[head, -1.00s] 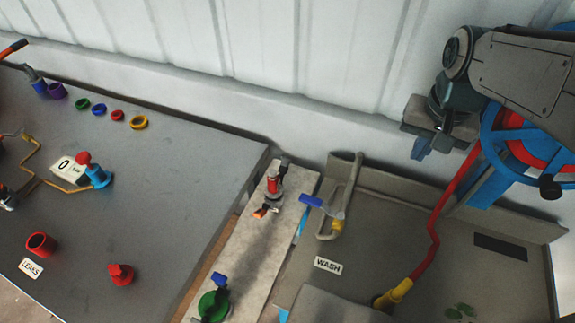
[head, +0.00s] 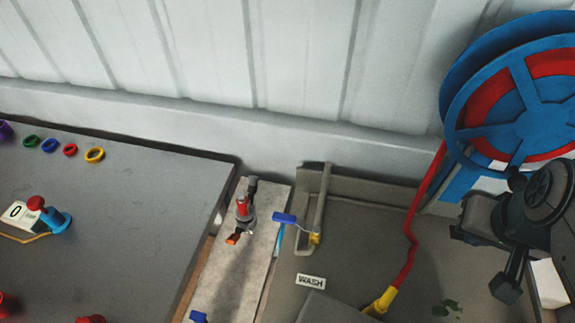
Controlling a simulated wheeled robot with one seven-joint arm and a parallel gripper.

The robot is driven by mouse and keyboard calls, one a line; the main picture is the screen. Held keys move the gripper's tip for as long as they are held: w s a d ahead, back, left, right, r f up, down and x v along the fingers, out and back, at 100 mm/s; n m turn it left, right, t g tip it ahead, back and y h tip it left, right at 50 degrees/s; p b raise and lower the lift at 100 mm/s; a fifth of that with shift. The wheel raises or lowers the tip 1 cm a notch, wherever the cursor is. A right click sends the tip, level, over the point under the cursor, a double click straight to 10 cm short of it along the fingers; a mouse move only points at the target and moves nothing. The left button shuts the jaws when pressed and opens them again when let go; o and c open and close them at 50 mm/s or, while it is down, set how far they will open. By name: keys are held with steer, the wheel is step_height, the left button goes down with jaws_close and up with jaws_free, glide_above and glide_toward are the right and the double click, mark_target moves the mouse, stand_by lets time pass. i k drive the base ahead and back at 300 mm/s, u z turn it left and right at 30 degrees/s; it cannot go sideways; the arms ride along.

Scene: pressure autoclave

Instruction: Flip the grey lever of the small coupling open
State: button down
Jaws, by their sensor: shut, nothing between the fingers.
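The small coupling (head: 242,208) stands upright on a narrow pale board between the grey table and the wash tray. It has a red and grey body, a dark grey lever (head: 252,185) at its back and an orange piece (head: 233,239) at its front. The lever is small in this view, and I cannot tell its exact angle. My gripper (head: 506,287) is at the right, over the wash tray side, well apart from the coupling. It is shut and holds nothing. Its fingers are dark and partly hard to make out.
The wash tray (head: 345,225) lies between coupling and gripper, with a blue-handled tap (head: 286,218) close right of the coupling. A red hose (head: 410,225) runs down from a blue reel (head: 520,95). Coloured rings and fittings sit on the grey table (head: 130,240). A wall stands behind.

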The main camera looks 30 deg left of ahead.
mark_target(253, 183)
steer(key=z, duration=0.2)
steer(key=k, duration=1.35)
steer(key=u, duration=0.1)
steer(key=i, duration=0.5)
steer(key=z, duration=0.05)
